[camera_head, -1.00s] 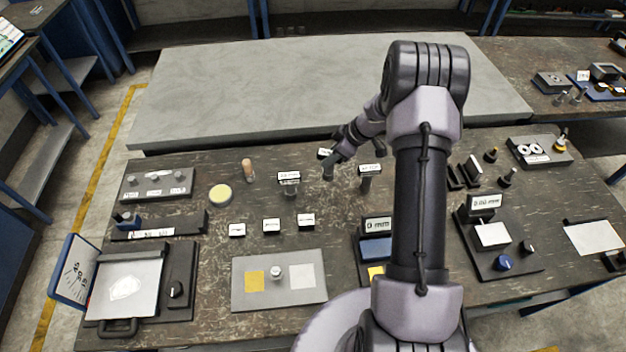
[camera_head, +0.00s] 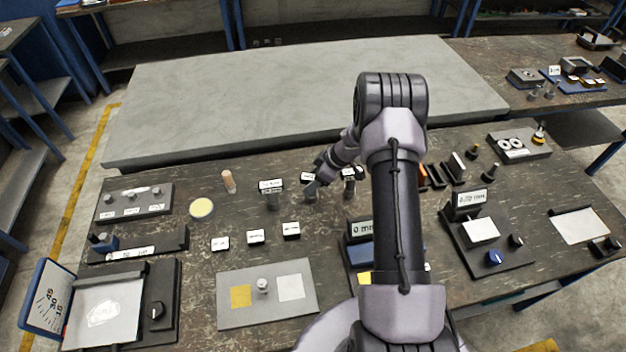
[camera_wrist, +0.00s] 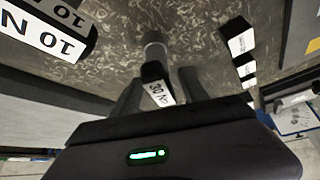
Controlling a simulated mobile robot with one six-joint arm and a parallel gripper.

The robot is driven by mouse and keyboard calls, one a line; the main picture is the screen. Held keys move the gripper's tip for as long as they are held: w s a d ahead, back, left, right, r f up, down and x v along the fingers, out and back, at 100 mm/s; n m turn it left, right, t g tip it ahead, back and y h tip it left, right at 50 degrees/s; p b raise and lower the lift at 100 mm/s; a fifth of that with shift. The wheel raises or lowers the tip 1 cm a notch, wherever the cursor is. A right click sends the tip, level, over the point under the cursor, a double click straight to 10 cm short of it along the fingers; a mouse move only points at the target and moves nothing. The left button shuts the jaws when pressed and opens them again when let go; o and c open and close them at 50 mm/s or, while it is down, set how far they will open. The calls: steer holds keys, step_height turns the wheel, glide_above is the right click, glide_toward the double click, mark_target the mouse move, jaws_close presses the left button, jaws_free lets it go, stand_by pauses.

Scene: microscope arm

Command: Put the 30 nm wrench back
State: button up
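The 30 N wrench shows in the wrist view as a black block with a white "30 N" label (camera_wrist: 160,92) on a grey shaft (camera_wrist: 153,48). My gripper (camera_wrist: 160,80) has one finger on each side of it. Whether the fingers press on it is not clear. In the head view my gripper (camera_head: 313,186) is at the middle (camera_head: 308,177) of three labelled upright pieces. This piece stands level with its two neighbours. Its lower end is partly hidden by the gripper.
Labelled pieces stand close on the left (camera_head: 271,185) and right (camera_head: 350,172). Several small labelled blocks (camera_head: 256,237) lie in front. A yellow disc (camera_head: 202,208) and wooden peg (camera_head: 229,181) are farther left.

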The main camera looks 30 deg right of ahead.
steer(key=shift+r, duration=0.1)
steer(key=p+v, duration=0.4)
steer(key=v, duration=0.8)
steer(key=w+a+r+m+t+h, duration=0.1)
steer(key=w+r+m+t+h, duration=0.2)
steer(key=r, duration=1)
steer(key=w+a+r+m+t+h, duration=0.1)
steer(key=w+r+m+t+h, duration=0.25)
steer(key=r, duration=1.05)
steer(key=s+a+r+m+g+h, duration=0.1)
steer(key=s+a+r+m, duration=0.25)
steer(key=s, duration=0.45)
steer(key=s+a+r+m+g+h, duration=0.15)
steer(key=s+a+r, duration=0.25)
steer(key=s, duration=0.4)
steer(key=s+a+f+m+g+y, duration=0.1)
steer(key=s+a+f+y, duration=0.1)
steer(key=s+a, duration=0.5)
steer(key=s+a+f+m+g+y, duration=0.1)
steer(key=s+a+f+y, duration=0.2)
steer(key=s+a, duration=0.5)
steer(key=shift+s+y, duration=0.9)
steer(key=shift+s, duration=0.25)
